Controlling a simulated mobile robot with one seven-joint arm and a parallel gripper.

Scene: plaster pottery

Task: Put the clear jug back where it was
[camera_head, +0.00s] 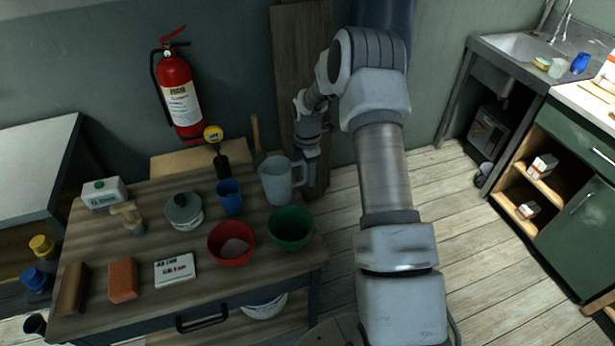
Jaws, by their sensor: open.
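The clear jug (276,183), pale grey and see-through, stands upright at the back right of the wooden table (150,253). Its handle is on its right side. My gripper (311,168) is just right of the jug, beside the handle, pointing down. It is open. The fingers are small in this view, and I cannot tell whether they touch or straddle the handle.
A green bowl (291,229) and a red bowl (231,244) stand in front of the jug. A blue cup (229,197) stands to its left.

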